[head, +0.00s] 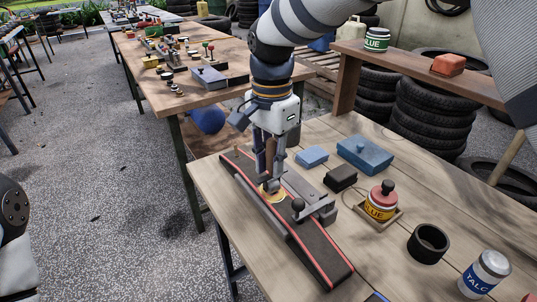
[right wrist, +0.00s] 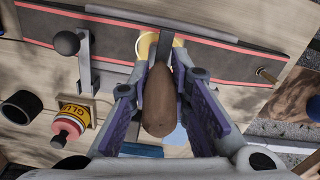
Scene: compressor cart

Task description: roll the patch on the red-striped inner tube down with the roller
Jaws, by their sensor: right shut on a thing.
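The red-striped inner tube (head: 315,250) lies flat and dark along the left edge of the near bench; it also crosses the top of the right wrist view (right wrist: 225,58). A round yellow patch (head: 266,194) shows on the tube, partly hidden, and in the right wrist view (right wrist: 145,46). My right gripper (head: 271,170) is shut on the brown wooden handle of the roller (right wrist: 157,102), above the patch. The roller's metal shank reaches down over the patch; whether its wheel touches is hidden. My left gripper is out of view.
A grey clamp with a black knob (head: 299,205) sits across the tube, close right of my gripper. A glue pot (head: 381,203), dark block (head: 341,178), blue box (head: 365,154), black ring (head: 428,243) and talc can (head: 485,274) stand to the right.

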